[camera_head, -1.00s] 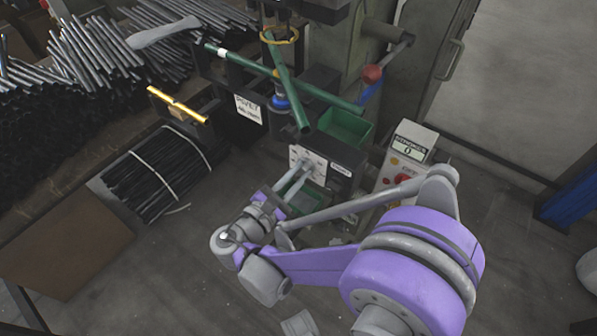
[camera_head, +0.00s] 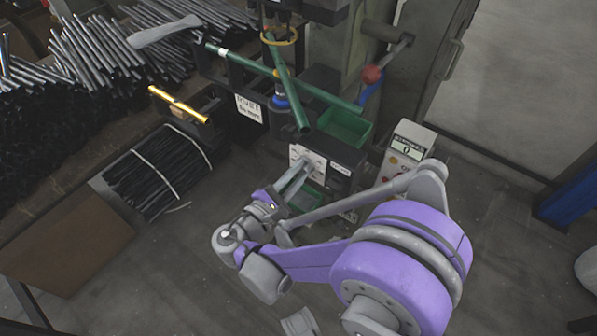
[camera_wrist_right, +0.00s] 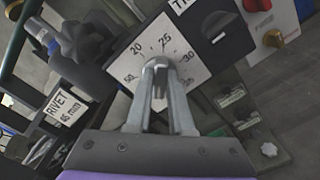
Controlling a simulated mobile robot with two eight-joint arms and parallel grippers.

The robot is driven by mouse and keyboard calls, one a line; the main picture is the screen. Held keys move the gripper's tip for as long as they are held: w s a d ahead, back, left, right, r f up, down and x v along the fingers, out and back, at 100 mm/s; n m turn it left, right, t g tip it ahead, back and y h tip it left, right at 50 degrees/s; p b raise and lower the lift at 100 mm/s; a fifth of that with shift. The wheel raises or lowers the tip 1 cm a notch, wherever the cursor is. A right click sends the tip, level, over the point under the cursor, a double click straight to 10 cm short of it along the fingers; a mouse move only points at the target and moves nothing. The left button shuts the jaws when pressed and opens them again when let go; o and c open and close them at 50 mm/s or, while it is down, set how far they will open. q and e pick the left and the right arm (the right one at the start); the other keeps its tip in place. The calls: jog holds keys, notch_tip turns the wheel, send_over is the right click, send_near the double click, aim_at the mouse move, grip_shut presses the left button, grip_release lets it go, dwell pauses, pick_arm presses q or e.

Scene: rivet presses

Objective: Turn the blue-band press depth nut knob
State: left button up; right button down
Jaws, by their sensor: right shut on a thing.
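The press (camera_head: 327,83) stands at the centre, with a blue band (camera_head: 281,102) low on its ram. On its front is a white dial plate (camera_head: 297,153). In the right wrist view the dial plate (camera_wrist_right: 200,70) shows numbers such as 20, 25 and 30 around its centre. My right gripper (camera_head: 306,167) reaches the plate from the front. In the right wrist view, the right gripper (camera_wrist_right: 160,64) is closed at the dial's centre, shut on the depth nut knob, which its fingertips mostly hide. My left gripper is not in view.
A green bin (camera_head: 346,129) and green tubes (camera_head: 287,85) are above the dial. A control box (camera_head: 407,150) stands to the right. A RIVET sign (camera_head: 249,108) and a bundle of black rods (camera_head: 158,172) are to the left. The floor in front is mostly clear.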

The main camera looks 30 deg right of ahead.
jog(key=c, duration=0.8)
grip_release()
jog(key=p+v, duration=0.1)
jog(key=v, duration=1)
